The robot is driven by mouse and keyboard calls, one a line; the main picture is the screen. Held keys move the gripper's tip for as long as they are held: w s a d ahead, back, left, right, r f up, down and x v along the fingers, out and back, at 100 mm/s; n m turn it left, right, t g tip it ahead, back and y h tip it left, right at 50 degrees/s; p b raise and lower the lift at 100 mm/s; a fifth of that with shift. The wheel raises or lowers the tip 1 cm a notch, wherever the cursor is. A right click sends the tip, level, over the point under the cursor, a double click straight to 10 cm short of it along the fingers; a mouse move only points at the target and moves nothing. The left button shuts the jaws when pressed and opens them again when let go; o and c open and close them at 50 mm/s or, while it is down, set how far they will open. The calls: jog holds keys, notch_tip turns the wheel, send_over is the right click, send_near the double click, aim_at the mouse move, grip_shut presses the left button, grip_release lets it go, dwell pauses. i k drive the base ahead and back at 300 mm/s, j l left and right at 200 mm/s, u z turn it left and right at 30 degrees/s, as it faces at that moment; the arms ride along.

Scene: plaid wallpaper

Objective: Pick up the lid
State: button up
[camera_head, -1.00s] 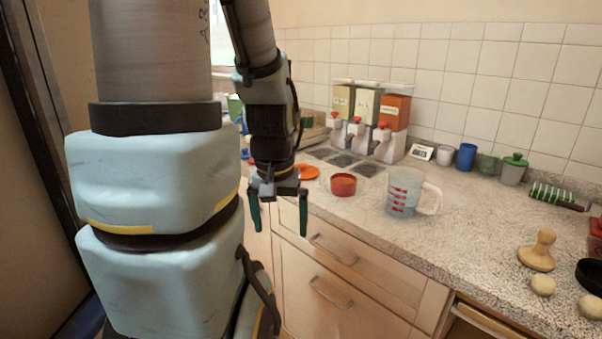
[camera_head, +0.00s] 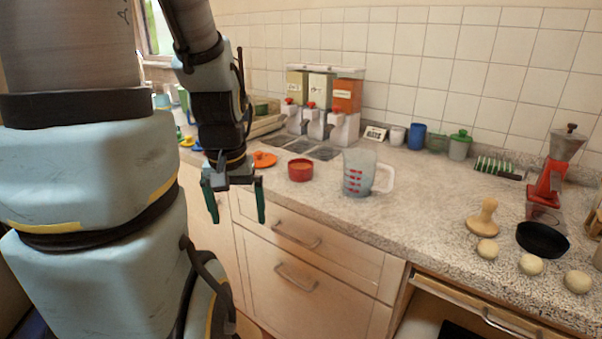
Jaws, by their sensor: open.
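An orange lid-like disc (camera_head: 264,159) with a raised knob lies on the counter, left of a small red round container (camera_head: 300,170). My gripper (camera_head: 238,217) is open and empty, with its green fingers pointing down. It hangs in front of the counter's front edge, nearer the camera than the disc, with no contact visible. A green lid (camera_head: 461,136) sits on a jar (camera_head: 458,151) at the back of the counter.
A clear measuring jug (camera_head: 358,173) stands right of the red container. Dispensers (camera_head: 330,110) stand against the tiled wall. A wooden press (camera_head: 483,218), dough balls (camera_head: 531,264), a black bowl (camera_head: 542,239) and a red grinder (camera_head: 550,175) are at right.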

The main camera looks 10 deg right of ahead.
aim_at(261, 159)
jog(key=i+j+u, duration=0.3)
jog(key=i, duration=0.15)
jog(key=i+u, duration=0.3)
jog(key=i+l, duration=0.05)
jog(key=i, duration=0.05)
